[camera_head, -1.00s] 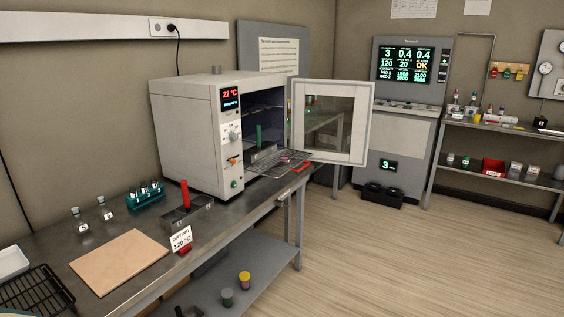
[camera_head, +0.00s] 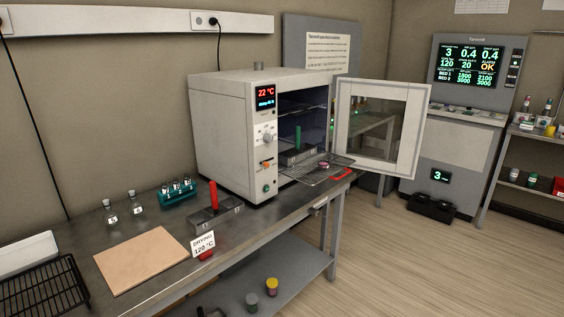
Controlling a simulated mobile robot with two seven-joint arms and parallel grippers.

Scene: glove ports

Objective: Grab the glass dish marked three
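I cannot make out a glass dish clearly marked three. Two small stoppered glass vessels stand on the bench, one on the left (camera_head: 111,213) and one on the right (camera_head: 136,203). Each has a small white label with a mark too small to read surely. A teal rack (camera_head: 180,198) behind them holds several similar small glass vessels, and their marks are also unreadable. Neither of my grippers is in view.
A white oven (camera_head: 225,140) has its door (camera_head: 343,135) open to the right, with a wire shelf (camera_head: 318,174) pulled out. On the bench are a tan board (camera_head: 142,260), a red-handled metal block (camera_head: 232,214), a drying sign (camera_head: 203,244) and a black wire rack (camera_head: 45,288).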

